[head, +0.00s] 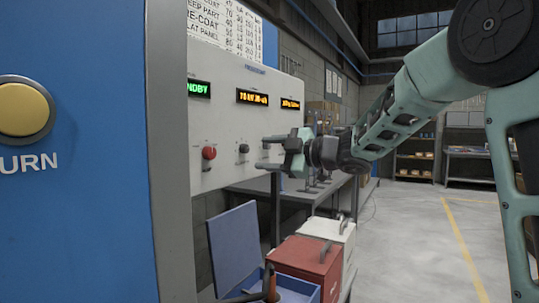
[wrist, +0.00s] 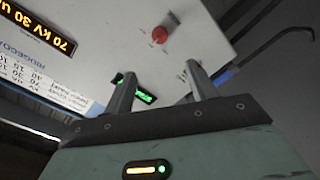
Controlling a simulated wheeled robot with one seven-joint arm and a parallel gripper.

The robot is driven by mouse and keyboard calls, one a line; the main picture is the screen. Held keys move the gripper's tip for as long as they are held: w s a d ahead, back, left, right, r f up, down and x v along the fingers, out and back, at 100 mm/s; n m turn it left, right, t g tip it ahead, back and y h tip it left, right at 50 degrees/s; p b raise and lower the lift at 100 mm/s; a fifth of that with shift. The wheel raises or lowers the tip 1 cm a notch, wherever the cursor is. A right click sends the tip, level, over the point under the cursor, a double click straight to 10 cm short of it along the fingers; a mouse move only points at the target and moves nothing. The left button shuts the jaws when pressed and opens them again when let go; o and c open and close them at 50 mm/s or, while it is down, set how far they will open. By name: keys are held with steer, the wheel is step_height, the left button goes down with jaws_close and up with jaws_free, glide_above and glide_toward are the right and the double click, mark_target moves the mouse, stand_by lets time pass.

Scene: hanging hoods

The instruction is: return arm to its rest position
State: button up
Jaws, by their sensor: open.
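My arm reaches in from the right in the head view, bent at the elbow. My gripper (head: 263,153) is at its end, with the fingers pointing left toward the pale control panel (head: 225,120). The fingers are apart with nothing between them. In the wrist view my gripper (wrist: 160,74) also shows two separated, empty fingers in front of the panel (wrist: 215,45). The panel carries a red knob (head: 209,153), a black knob (head: 244,148), a green display (head: 199,88) and amber displays. I cannot tell the exact gap between fingertips and panel.
A blue cabinet (head: 75,200) with a yellow button (head: 24,109) fills the left. Below my gripper are an open blue box (head: 292,289), a red box (head: 305,264) and a white box (head: 333,234). A bench (head: 335,187) stands behind. Open floor (head: 410,240) lies right of them.

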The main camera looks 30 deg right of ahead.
steer(key=shift+a, duration=0.1)
stand_by(0.3)
steer(key=s+a+f+m+g+h+p, duration=0.45)
steer(key=s+a+f+m+h, duration=0.25)
steer(key=s+a+f+m, duration=0.5)
steer(key=s+a+f+g+h, duration=0.1)
steer(key=s+f+g, duration=0.2)
steer(key=s, duration=0.5)
steer(key=s+a+f+g+p, duration=0.1)
steer(key=s+f+g, duration=0.2)
steer(key=s, duration=0.6)
steer(key=s+a+f+n+g+h, duration=0.1)
steer(key=s+a+f+g, duration=0.1)
steer(key=s, duration=0.7)
step_height(320, 180, down, 2)
steer(key=shift+g+h, duration=0.3)
steer(key=shift+g, duration=0.45)
